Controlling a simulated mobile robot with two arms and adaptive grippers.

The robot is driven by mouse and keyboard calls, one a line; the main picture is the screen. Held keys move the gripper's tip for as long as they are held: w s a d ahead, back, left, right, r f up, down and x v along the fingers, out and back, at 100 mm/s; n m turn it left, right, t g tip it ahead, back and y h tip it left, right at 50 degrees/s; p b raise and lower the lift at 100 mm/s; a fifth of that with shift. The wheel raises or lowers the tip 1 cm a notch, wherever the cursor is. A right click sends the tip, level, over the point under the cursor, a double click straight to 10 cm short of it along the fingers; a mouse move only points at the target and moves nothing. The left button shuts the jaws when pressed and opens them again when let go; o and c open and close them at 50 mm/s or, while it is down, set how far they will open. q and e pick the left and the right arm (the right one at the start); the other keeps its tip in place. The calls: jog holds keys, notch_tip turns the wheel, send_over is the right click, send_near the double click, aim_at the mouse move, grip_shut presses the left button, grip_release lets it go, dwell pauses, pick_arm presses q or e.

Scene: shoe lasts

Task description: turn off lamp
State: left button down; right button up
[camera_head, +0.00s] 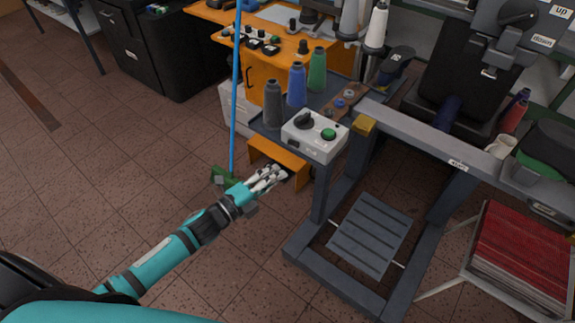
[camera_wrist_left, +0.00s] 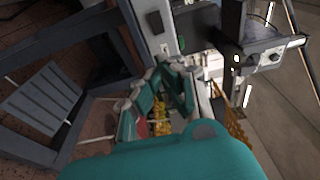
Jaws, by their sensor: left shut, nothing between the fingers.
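No lamp can be clearly made out in either view. A white control box (camera_head: 315,137) with a black knob (camera_head: 304,121) and a green button (camera_head: 328,134) sits on the small grey side table. My left gripper (camera_head: 276,174) is shut and empty. In the head view it appears below and left of the box, in front of an orange bracket under the table. It looks apart from the box. My right gripper is in neither view.
Grey, blue and green thread spools (camera_head: 297,85) stand behind the box. A blue pole (camera_head: 235,95) with a green foot stands left of it. A grey machine frame (camera_head: 320,200) with a slatted pedal (camera_head: 372,235) is at right. The tiled floor at left is clear.

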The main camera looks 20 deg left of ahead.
aim_at(307, 151)
pick_arm(q)
jog(key=p+x, duration=0.1)
jog(key=x, duration=0.8)
jog(key=shift+a+m+g+h, duration=0.45)
jog(key=shift+m+h, duration=0.15)
jog(key=shift+h, duration=0.1)
jog(key=shift+s+a+f+m+g+h+b, duration=0.15)
jog(key=shift+a+m+g+h+b, duration=0.45)
jog(key=shift+m+g+h+b, duration=0.4)
